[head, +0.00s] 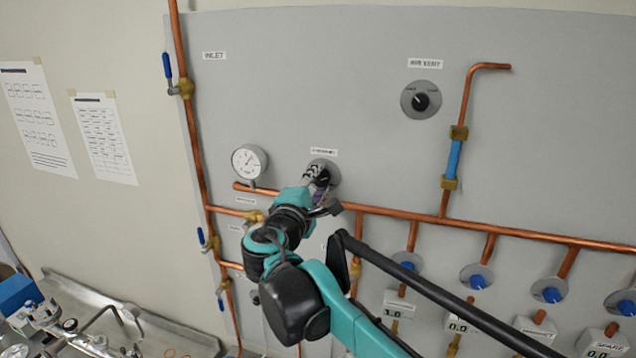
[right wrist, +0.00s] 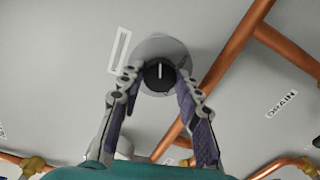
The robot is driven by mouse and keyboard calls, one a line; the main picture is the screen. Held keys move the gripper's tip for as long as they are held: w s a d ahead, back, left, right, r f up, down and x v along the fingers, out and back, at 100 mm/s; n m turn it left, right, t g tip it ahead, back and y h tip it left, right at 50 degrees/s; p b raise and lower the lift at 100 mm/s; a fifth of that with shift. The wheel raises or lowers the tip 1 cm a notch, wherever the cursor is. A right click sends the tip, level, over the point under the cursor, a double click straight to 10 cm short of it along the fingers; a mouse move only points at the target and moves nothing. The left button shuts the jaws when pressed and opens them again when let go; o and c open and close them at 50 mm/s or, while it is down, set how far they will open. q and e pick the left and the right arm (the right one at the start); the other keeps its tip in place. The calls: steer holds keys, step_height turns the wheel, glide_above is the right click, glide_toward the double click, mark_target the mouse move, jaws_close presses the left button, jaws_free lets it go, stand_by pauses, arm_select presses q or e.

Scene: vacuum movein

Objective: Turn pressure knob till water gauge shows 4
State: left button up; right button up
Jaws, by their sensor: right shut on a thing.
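The pressure knob (right wrist: 158,75) is a black knob on a round grey plate on the panel. Its white pointer line points up in the right wrist view. My right gripper (head: 318,178) is shut on the knob, with one finger on each side; its fingers also show in the right wrist view (right wrist: 157,84). In the head view the gripper hides most of the knob. The water gauge (head: 249,161) is a round white dial left of the knob; its reading is too small to tell. My left gripper is not in view.
Copper pipes (head: 480,229) run across the panel below the knob. An air vent knob (head: 421,100) is at the upper right. Blue valve knobs (head: 476,281) and small displays line the lower right. A metal bench (head: 165,325) with several items is at the lower left.

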steer(key=o, duration=1.1)
steer(key=shift+o, duration=0.2)
steer(key=shift+s, duration=0.1)
steer(key=v, duration=1.2)
steer(key=shift+d, duration=0.1)
